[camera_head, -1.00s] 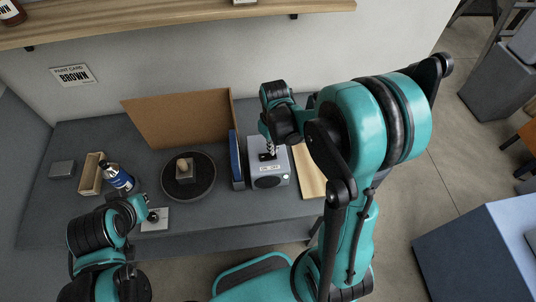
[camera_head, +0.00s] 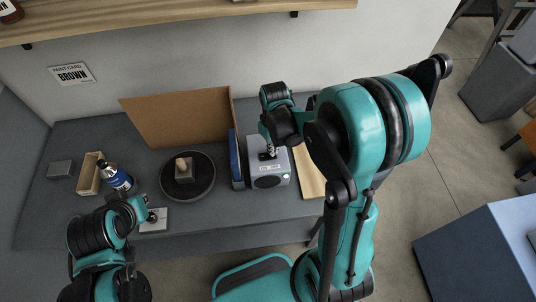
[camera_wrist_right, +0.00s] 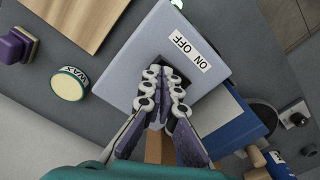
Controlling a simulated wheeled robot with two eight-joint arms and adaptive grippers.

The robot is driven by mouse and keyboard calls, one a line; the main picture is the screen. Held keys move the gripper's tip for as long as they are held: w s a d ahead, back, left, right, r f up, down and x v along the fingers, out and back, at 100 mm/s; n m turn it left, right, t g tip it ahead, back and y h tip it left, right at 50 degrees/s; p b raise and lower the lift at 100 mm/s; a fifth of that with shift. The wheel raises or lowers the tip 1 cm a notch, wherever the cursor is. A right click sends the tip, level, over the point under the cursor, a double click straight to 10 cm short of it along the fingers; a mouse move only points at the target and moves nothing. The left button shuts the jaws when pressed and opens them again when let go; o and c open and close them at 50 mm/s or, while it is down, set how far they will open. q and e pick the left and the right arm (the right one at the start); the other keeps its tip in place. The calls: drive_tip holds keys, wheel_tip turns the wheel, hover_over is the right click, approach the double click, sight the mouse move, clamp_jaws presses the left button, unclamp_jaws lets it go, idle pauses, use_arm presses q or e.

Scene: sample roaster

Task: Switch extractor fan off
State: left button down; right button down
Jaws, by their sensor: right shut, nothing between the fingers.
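The extractor fan unit is a grey box (camera_head: 283,164) on the bench, with a round dark grille on its front and an ON/OFF label (camera_wrist_right: 190,50) on top. A small green light (camera_head: 286,177) shows on its front right. My right gripper (camera_head: 268,152) is shut and empty, pointing down at the dark switch recess beside the label. In the right wrist view its fingertips (camera_wrist_right: 163,80) cover most of the recess, so the switch position and any contact are hidden. My left gripper (camera_head: 150,216) is low at the bench's front left; its fingers are too small to read.
A blue book (camera_head: 235,158) stands just left of the box, with a cardboard panel (camera_head: 180,118) behind. A wooden board (camera_wrist_right: 80,15), wax tin (camera_wrist_right: 70,83) and purple block (camera_wrist_right: 17,45) lie on the other side. A dark round plate (camera_head: 205,180) is further left.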

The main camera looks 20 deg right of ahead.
drive_tip(key=shift+f+b, duration=0.4)
drive_tip(key=shift+f, duration=0.1)
drive_tip(key=shift+r, duration=0.15)
drive_tip(key=shift+r+p, duration=2.6)
drive_tip(key=shift+r, duration=0.85)
drive_tip(key=shift+f+b, duration=0.1)
drive_tip(key=shift+b, duration=0.2)
drive_tip(key=s+a+f+m+t+b, duration=0.3)
drive_tip(key=s+t+b, duration=0.4)
drive_tip(key=b, duration=0.8)
drive_tip(key=s+a, duration=0.1)
drive_tip(key=s, duration=0.1)
drive_tip(key=shift+s+f, duration=0.25)
drive_tip(key=shift+s, duration=0.1)
